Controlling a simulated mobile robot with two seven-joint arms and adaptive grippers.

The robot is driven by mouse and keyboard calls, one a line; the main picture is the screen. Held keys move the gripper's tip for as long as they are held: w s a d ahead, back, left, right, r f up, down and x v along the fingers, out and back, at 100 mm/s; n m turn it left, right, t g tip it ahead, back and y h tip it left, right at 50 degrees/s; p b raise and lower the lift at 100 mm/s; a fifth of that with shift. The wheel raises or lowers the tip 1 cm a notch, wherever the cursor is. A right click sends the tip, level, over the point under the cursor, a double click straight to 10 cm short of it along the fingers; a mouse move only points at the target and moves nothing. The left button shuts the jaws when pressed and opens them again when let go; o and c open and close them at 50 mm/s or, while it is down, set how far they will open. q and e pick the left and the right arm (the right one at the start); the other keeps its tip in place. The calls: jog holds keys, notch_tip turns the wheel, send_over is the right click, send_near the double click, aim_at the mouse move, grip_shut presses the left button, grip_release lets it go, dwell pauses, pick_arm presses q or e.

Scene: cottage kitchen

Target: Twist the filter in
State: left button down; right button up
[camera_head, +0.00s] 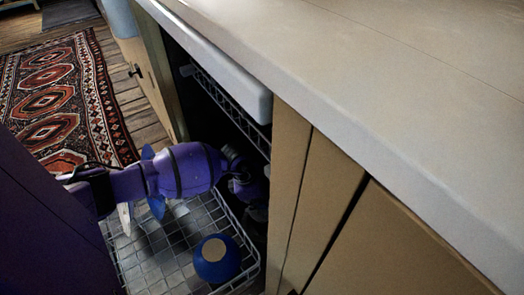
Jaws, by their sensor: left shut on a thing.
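My left arm reaches from the left across the lower rack into the dark dishwasher opening. My left gripper (248,186) is at its end, just inside the opening beside the rack's right edge. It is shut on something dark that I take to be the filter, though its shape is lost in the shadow. The filter's seat is hidden too, and I cannot tell how the filter sits. My right gripper is not in view.
The wire lower rack (158,262) is pulled out and holds a blue round dish (217,259). Blue and white pieces (157,207) show around my arm. The upper rack (232,112) is above, under the pale countertop (400,90). Wooden cabinet fronts (370,245) stand at right.

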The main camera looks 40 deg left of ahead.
aim_at(261, 209)
pick_arm(q)
jog(key=b+x, duration=0.2)
jog(key=x, duration=0.1)
jog(key=shift+s+f, duration=0.35)
jog(key=shift+f, duration=0.1)
jog(key=shift+f+b, duration=0.45)
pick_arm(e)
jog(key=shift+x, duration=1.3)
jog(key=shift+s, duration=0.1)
pick_arm(q)
jog(key=c, duration=1.9)
grip_release()
jog(key=shift+r, duration=0.1)
